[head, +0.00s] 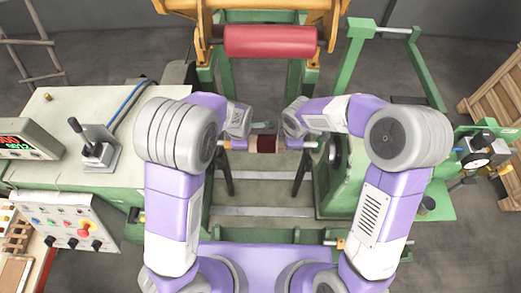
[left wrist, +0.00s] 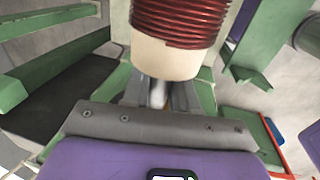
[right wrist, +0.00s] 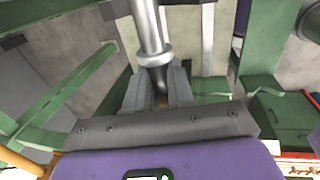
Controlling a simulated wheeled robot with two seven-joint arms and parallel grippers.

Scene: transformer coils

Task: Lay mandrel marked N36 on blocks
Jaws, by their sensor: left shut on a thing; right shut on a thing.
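The mandrel carries a dark red wire coil (head: 266,145) on a cream former, and its steel shaft sticks out at both ends. No N36 mark is readable. My left gripper (left wrist: 157,92) is shut on the shaft beside the cream former end (left wrist: 165,58). My right gripper (right wrist: 158,88) is shut on the other shaft end, just below a collar (right wrist: 154,57). In the head view the mandrel lies roughly level between both grippers. Dark stand legs (head: 300,175) show below it on both sides; I cannot make out blocks or contact with them.
A red roller (head: 270,41) in an orange frame stands behind. A control bench (head: 60,125) with a lever is at the left. A green machine (head: 345,185) with a dial gauge (head: 478,143) is at the right. Pale floor shows between the green sides.

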